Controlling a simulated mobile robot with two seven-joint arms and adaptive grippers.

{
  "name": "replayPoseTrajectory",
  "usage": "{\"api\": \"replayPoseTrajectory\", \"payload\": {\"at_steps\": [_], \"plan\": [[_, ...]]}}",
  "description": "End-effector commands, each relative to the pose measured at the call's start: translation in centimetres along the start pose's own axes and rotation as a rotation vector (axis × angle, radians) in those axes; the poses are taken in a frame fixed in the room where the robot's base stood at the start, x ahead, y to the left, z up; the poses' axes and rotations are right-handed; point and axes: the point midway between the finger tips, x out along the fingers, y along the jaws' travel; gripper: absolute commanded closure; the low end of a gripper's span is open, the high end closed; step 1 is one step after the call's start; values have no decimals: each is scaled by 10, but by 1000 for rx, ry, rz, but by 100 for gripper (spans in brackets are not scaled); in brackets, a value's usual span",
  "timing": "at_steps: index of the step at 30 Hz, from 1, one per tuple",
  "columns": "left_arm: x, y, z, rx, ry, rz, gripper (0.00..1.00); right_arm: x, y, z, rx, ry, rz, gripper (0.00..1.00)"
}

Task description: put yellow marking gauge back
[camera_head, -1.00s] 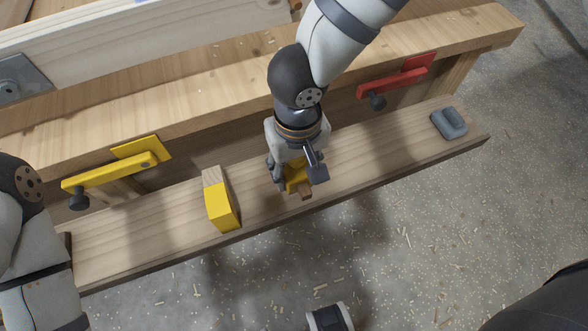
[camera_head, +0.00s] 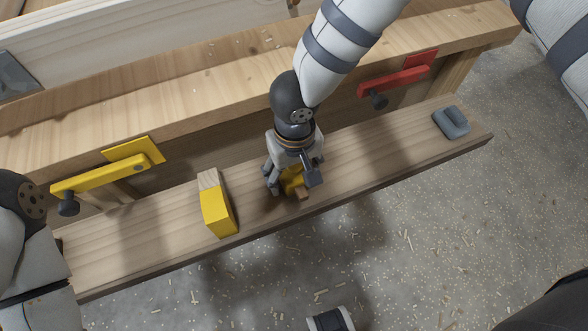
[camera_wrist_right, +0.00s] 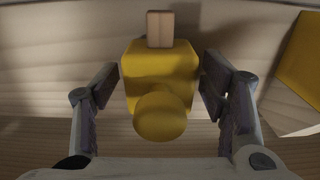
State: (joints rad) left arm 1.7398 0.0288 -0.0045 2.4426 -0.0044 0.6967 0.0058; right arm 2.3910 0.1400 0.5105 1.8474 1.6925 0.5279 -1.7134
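The yellow marking gauge (camera_head: 291,180), with a wooden end, is at the front part of the wooden shelf plank (camera_head: 375,150). In the right wrist view the gauge (camera_wrist_right: 160,75) shows a yellow block with a round yellow knob nearest me and a pale wood piece behind. My right gripper (camera_head: 293,182) points down around it, one finger on each side. The fingers look open, with a thin gap beside the block; contact is hard to tell. Only my left arm (camera_head: 30,250) shows at the left edge; its gripper is out of view.
A yellow-and-wood block (camera_head: 217,208) lies on the plank left of my right gripper. A grey-blue object (camera_head: 451,122) lies at the plank's right end. A yellow clamp (camera_head: 100,178) and a red clamp (camera_head: 395,82) are on the workbench front (camera_head: 200,90). Bare plank lies between.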

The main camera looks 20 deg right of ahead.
Motion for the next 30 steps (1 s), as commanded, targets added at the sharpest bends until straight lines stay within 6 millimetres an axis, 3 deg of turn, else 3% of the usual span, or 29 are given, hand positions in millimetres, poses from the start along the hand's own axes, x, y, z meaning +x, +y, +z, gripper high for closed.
{"api": "replayPoseTrajectory", "payload": {"at_steps": [8, 18, 21, 30], "plan": [[-2, 0, 0, 0, 2, 0, 26, -6, 0, -1, 1, 2, 0, 34], [-26, 0, -1, 0, 42, 1, 26, -96, 0, -2, 3, 7, -2, 34], [-30, 0, -2, 0, 50, 2, 26, -113, 0, -1, 2, 5, -1, 34], [-32, 0, -2, 0, 53, 2, 26, -124, 0, 0, 1, -2, 0, 34]]}}
